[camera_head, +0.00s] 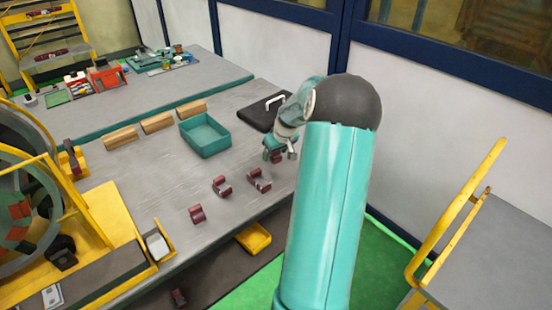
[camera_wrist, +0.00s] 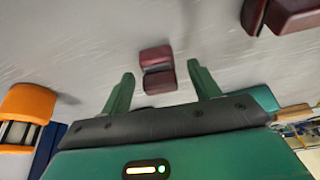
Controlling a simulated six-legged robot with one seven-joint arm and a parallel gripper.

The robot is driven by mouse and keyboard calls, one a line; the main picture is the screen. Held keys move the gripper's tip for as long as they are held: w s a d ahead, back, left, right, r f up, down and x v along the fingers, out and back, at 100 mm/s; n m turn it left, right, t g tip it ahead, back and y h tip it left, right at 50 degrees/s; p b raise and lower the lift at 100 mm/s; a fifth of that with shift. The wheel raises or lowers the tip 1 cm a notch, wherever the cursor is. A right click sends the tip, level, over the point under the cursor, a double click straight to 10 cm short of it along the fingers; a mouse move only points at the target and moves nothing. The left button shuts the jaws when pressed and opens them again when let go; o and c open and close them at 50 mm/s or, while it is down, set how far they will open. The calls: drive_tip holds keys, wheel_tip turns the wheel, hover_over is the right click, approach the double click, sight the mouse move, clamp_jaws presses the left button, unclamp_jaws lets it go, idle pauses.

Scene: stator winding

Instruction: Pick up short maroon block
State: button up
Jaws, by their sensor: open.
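A short maroon block (camera_wrist: 157,58) lies on the grey table (camera_head: 160,180), between and a little beyond my fingertips in the wrist view. In the head view a bit of maroon (camera_head: 278,159) shows just under my gripper (camera_head: 280,152), partly hidden by it. My gripper, also in the wrist view (camera_wrist: 160,75), is open and empty, pointing down at the table, with one finger on each side of the block. Whether a finger touches the block cannot be told. Another small maroon block (camera_head: 197,214) lies nearer the table's front edge.
Two longer maroon pieces (camera_head: 222,186) (camera_head: 259,180) lie left of my gripper. A teal bin (camera_head: 205,146), wooden blocks (camera_head: 157,122) and a black case (camera_head: 257,115) stand behind. A yellow-framed machine (camera_head: 90,205) is at left. The table centre is clear.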

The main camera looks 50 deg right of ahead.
clamp_jaws()
drive_tip(key=shift+r, duration=0.15)
